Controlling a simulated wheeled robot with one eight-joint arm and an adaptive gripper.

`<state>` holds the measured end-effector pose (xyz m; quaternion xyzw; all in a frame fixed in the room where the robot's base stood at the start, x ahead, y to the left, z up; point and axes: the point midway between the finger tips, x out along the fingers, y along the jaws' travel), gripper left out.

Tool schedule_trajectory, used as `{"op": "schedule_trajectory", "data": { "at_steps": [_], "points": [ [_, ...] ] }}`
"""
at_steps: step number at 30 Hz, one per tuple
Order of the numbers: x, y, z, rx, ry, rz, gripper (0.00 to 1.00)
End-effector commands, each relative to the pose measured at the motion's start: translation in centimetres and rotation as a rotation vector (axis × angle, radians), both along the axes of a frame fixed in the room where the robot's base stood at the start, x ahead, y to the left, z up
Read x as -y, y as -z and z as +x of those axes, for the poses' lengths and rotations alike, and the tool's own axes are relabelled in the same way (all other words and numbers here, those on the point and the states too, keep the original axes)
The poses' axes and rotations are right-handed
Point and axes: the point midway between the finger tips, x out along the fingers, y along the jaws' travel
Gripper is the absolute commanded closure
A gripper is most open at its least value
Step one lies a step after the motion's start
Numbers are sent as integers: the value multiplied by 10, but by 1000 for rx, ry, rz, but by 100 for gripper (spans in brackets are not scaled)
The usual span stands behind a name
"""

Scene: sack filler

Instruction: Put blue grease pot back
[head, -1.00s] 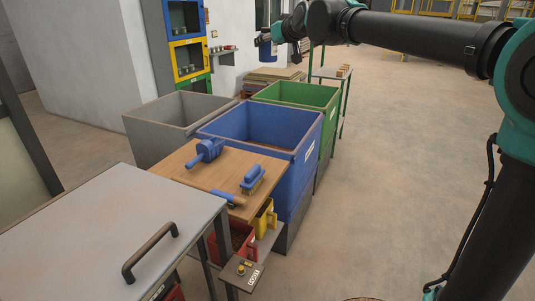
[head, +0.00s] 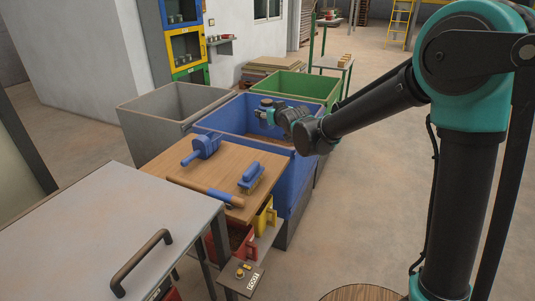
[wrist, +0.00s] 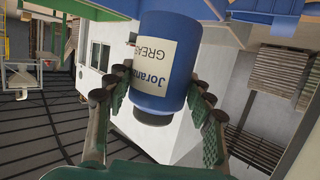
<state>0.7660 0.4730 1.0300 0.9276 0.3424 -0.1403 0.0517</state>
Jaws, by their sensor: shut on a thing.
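The blue grease pot (wrist: 165,65) has a pale label reading GREASE and sits between the fingers of my gripper (wrist: 162,98) in the wrist view. My gripper is shut on it. In the head view my gripper (head: 268,112) is over the large blue bin (head: 299,178), around its open top. The pot is small there and hard to tell from the blue bin wall; I cannot tell how far it is above the bin's inside. A cabinet with blue (head: 180,4), yellow (head: 205,48) and green (head: 205,75) compartments stands at the back left, with small pots inside.
A grey bin (head: 150,135) and a green bin (head: 318,86) flank the blue one. A wooden board (head: 165,160) in front bears a blue scoop (head: 205,145) and a blue brush (head: 250,177). A grey-topped table (head: 90,235) is front left.

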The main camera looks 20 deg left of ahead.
Motion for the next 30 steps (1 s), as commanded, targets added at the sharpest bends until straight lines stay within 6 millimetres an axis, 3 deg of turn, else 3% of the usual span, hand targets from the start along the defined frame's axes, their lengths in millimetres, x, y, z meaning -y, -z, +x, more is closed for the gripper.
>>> {"op": "schedule_trajectory", "data": {
  "at_steps": [12,30],
  "points": [
    [-1,100,1,1,0,1,87],
    [0,159,1,1,0,1,87]
  ]
}}
